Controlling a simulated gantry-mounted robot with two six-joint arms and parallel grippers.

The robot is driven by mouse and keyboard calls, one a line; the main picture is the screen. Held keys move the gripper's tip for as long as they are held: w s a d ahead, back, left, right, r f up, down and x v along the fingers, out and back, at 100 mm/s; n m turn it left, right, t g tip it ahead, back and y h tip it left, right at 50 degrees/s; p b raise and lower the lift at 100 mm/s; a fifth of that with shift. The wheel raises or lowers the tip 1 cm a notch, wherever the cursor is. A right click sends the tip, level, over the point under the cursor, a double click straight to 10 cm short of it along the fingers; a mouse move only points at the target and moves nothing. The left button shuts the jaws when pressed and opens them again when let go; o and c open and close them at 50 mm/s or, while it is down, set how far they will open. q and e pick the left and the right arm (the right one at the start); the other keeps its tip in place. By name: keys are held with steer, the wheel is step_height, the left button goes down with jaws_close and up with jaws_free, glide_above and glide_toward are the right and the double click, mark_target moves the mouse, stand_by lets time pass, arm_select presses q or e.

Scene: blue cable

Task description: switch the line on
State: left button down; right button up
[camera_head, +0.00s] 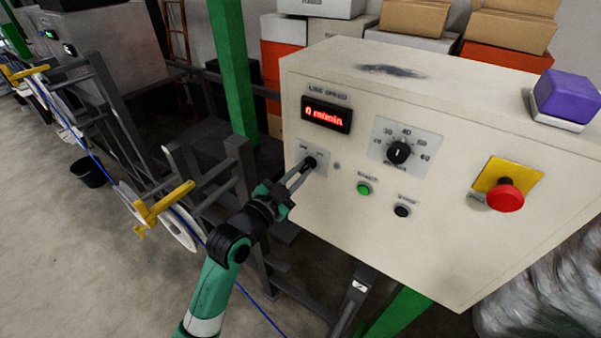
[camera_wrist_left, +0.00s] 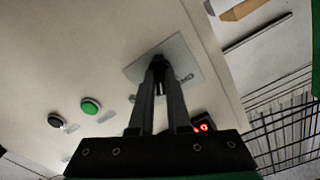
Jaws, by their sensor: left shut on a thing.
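The pale control box (camera_head: 440,110) has a small dark switch knob (camera_head: 310,162) on a grey plate at its left. My left gripper (camera_head: 304,170) is shut on this knob. In the wrist view the fingertips (camera_wrist_left: 161,68) meet at the switch plate (camera_wrist_left: 184,52) and mostly hide the knob, so its exact angle is unclear. The red display (camera_head: 325,115) reads 0 m/min. A green button (camera_head: 364,188), a black button (camera_head: 402,211) and a round speed dial (camera_head: 399,152) are to the right. The small lamp (camera_head: 337,166) beside the switch looks grey. My right gripper is out of view.
A red mushroom button (camera_head: 506,196) on a yellow plate sits at the panel's right. A purple-topped object (camera_head: 568,95) stands on the box. Blue cable (camera_head: 89,151) and white reels (camera_head: 181,230) run along the left. A green post (camera_head: 232,70) stands behind the arm.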

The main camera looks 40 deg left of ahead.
arm_select(q)
steer(key=shift+m, duration=0.3)
steer(key=c, duration=0.9)
jaws_free()
steer(key=shift+s, duration=0.15)
steer(key=s, duration=0.3)
steer(key=s+d, duration=0.1)
steer(key=s, duration=0.3)
steer(key=s+d, duration=0.1)
steer(key=s, duration=0.3)
steer(key=shift+s, duration=0.1)
